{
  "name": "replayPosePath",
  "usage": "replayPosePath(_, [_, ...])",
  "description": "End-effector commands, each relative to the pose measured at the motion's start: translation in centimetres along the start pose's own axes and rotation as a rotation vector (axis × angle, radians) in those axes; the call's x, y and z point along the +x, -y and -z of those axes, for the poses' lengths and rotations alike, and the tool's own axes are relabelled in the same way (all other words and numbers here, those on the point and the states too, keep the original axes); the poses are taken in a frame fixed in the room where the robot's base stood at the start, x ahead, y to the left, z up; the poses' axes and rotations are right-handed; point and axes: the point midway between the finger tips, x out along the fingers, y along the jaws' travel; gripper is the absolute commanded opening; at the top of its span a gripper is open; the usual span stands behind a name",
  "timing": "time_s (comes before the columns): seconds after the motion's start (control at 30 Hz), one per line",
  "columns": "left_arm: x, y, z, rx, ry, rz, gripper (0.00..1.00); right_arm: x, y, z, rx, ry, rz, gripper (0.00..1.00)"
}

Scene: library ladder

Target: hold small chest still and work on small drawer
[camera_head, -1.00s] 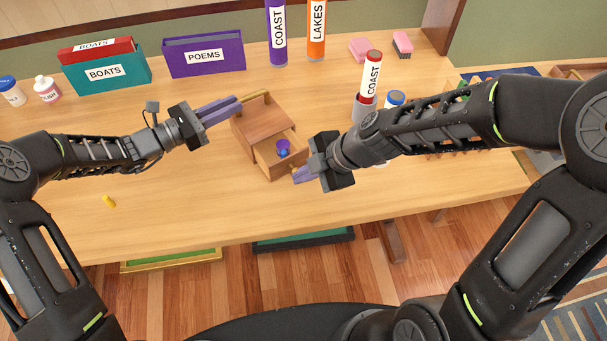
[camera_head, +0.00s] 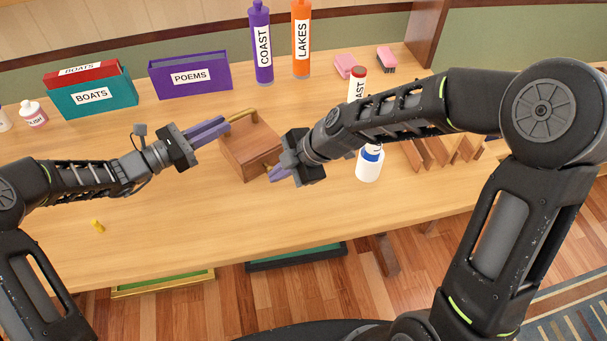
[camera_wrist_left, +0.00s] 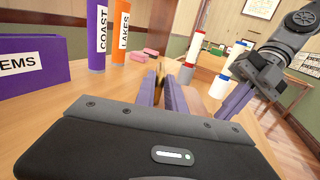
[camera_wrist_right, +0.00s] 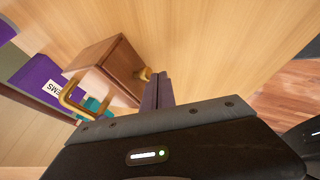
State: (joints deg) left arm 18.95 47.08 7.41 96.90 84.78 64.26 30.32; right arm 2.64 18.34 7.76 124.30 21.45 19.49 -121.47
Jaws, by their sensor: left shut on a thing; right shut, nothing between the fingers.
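The small wooden chest (camera_head: 248,152) stands upright on the table, with a brass handle (camera_head: 240,115) on top. My left gripper (camera_head: 224,123) is shut on that handle; its fingers mostly hide the chest in the left wrist view. The small drawer is pushed in; its front (camera_wrist_right: 124,72) with a brass knob (camera_wrist_right: 143,74) shows in the right wrist view. My right gripper (camera_head: 272,174) is shut and empty beside the drawer front, close to the knob. Whether it touches cannot be told. The drawer's contents are hidden.
A teal BOATS box (camera_head: 95,95) and a purple POEMS box (camera_head: 190,76) stand behind. COAST (camera_head: 262,45) and LAKES (camera_head: 301,40) tubes stand at the back. A white jar (camera_head: 369,165) stands right of the right gripper. A small yellow piece (camera_head: 98,226) lies front left.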

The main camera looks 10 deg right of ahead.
Motion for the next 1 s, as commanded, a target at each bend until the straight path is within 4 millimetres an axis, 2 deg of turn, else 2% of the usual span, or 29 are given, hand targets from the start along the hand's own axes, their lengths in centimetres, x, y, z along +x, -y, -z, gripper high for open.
replayPosePath(0.17, [0.0, 0.0, 0.1, -0.001, -0.002, -0.001, 0.0, -1.6, 2.8, 0.0, 0.004, 0.002, 0.003, 0.0])
replayPosePath(0.4, [-0.1, -0.1, 0.1, 0.0, -0.002, -0.003, 0.0, -7.2, 2.4, 0.0, 0.001, 0.003, -0.002, 0.0])
replayPosePath(0.6, [-0.1, -0.1, 0.1, 0.0, -0.002, -0.004, 0.0, -10.4, 2.5, 0.0, 0.0, 0.002, 0.002, 0.0])
replayPosePath(0.73, [-0.1, -0.2, 0.1, 0.0, -0.002, -0.005, 0.0, -11.3, 2.5, 0.0, 0.001, 0.0, 0.005, 0.0])
replayPosePath(1.0, [-0.1, -0.2, 0.1, 0.001, -0.002, -0.005, 0.0, -11.4, 2.5, 0.1, 0.001, -0.001, 0.006, 0.0])
